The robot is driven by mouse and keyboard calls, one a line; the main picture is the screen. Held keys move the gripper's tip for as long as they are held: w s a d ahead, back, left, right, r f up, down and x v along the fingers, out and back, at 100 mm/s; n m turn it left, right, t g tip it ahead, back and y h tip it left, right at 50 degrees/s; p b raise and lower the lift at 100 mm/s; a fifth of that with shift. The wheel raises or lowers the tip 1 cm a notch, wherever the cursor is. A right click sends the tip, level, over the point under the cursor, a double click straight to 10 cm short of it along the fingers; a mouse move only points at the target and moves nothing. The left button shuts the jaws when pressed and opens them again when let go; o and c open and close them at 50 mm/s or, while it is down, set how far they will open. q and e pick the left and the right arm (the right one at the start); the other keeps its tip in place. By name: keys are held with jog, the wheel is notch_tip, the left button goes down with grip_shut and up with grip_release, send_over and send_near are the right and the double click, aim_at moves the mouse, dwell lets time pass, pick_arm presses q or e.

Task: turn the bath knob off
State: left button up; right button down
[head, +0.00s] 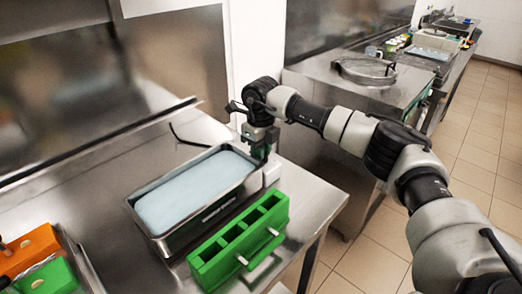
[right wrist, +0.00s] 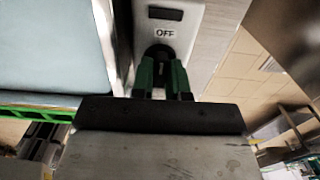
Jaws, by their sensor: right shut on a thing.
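The bath (head: 160,246) is a steel tank of pale blue liquid on the steel counter. Its white control box (head: 272,173) is at its right end. In the right wrist view the box face (right wrist: 187,38) carries an OFF label above a dark knob (right wrist: 159,50). My right gripper (head: 262,151) reaches down over the box. Its green fingertips (right wrist: 162,72) are shut on the knob, which they partly hide. I cannot make out the knob's pointer. My left gripper is in neither view.
A green rack (head: 215,262) with open slots and a handle stands in front of the bath. Orange (head: 29,249) and green (head: 48,279) pieces lie at lower left. A second counter with a round lid (head: 363,70) is behind my right arm. Tiled floor is at right.

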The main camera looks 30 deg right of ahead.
jog(key=shift+r, duration=0.1)
jog(key=c, duration=1.1)
grip_release()
notch_tip(320, 180, up, 11)
jog(key=shift+f+b, duration=0.15)
jog(key=shift+b, duration=0.6)
